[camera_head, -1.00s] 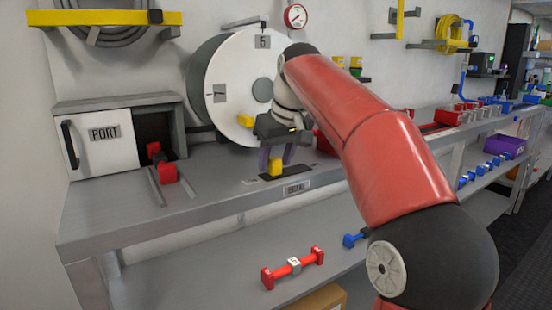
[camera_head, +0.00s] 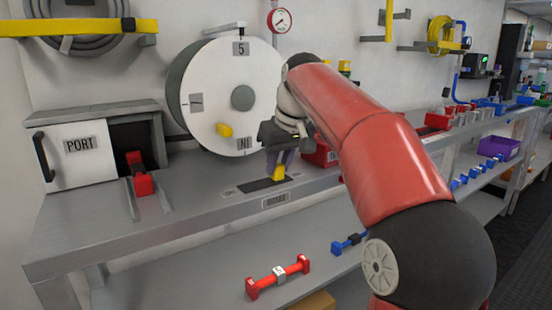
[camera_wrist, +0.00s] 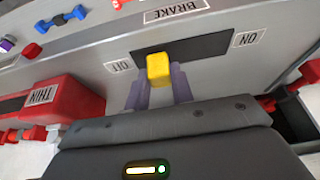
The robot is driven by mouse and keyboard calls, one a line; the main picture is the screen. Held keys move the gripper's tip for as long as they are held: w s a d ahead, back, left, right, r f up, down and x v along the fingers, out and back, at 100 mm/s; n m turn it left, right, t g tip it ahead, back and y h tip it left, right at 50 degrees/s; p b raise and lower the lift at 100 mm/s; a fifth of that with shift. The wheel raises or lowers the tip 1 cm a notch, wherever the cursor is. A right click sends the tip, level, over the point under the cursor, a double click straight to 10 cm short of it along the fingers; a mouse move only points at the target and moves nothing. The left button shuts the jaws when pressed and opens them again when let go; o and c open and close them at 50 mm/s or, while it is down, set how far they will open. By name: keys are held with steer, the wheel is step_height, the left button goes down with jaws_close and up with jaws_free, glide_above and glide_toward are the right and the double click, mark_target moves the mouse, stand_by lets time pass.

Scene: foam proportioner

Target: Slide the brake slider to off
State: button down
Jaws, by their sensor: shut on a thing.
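The brake slider (camera_head: 278,174) is a yellow block in a dark slot (camera_head: 252,186) on the bench top. It also shows in the wrist view (camera_wrist: 158,70), right of the OFF label (camera_wrist: 118,66) and well left of the ON label (camera_wrist: 246,38). It sits toward the OFF end of the slot, with a short dark stretch between it and that end. My gripper (camera_head: 281,165) points down over the slot. Its purple-grey fingers (camera_wrist: 158,85) are shut on the slider, one at each side.
A white disc (camera_head: 215,100) with a yellow knob (camera_head: 225,130) stands just behind the slot. A red box (camera_head: 320,155) marked THIN in the wrist view is close to the right.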

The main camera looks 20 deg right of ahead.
steer(key=shift+w+d, duration=0.1)
steer(key=shift+d, duration=0.15)
steer(key=c, duration=1.2)
jaws_free()
steer(key=shift+d, duration=0.1)
steer(key=a+p+v, duration=0.1)
steer(key=v, duration=0.6)
steer(key=shift+d+r+p, duration=0.35)
steer(key=shift+d, duration=0.15)
